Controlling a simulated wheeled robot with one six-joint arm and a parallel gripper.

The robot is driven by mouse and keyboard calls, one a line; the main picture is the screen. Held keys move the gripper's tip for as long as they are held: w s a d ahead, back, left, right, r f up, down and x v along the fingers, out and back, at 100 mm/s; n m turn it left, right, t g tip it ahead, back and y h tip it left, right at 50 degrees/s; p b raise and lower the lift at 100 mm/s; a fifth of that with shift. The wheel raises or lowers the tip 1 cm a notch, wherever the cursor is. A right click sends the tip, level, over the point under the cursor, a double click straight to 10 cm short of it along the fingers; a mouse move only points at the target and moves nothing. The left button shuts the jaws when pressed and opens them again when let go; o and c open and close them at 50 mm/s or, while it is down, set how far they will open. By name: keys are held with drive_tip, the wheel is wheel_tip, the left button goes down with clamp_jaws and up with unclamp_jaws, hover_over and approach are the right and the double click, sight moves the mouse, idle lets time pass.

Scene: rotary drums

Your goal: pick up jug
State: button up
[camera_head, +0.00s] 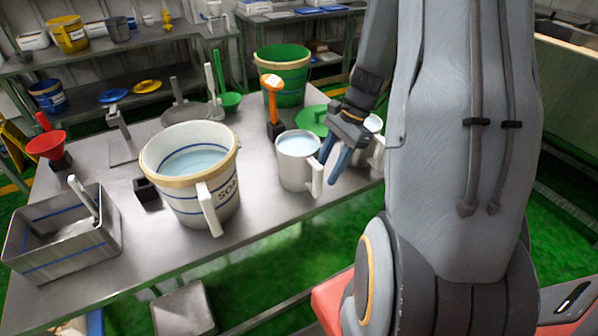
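A metal jug (295,165) with a white handle and pale liquid in it stands upright on the table. A second metal jug (372,150) stands to its right, partly hidden behind my gripper and arm. My gripper (329,168) has two blue fingers pointing down, with a gap between them. It looks open and empty, between the two jugs, close to the first jug's handle (318,177). I cannot tell whether a finger touches that handle.
A large white bucket (180,200) marked SOAP stands left on the metal table (265,225). A green bucket (285,85) and an orange-handled tool (272,105) are behind the first jug. A metal bin (60,250) is at the left edge. The front table strip is clear.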

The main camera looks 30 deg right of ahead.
sight(320, 186)
drive_tip(key=shift+p+x, duration=0.6)
drive_tip(key=shift+x, duration=2.6)
clamp_jaws()
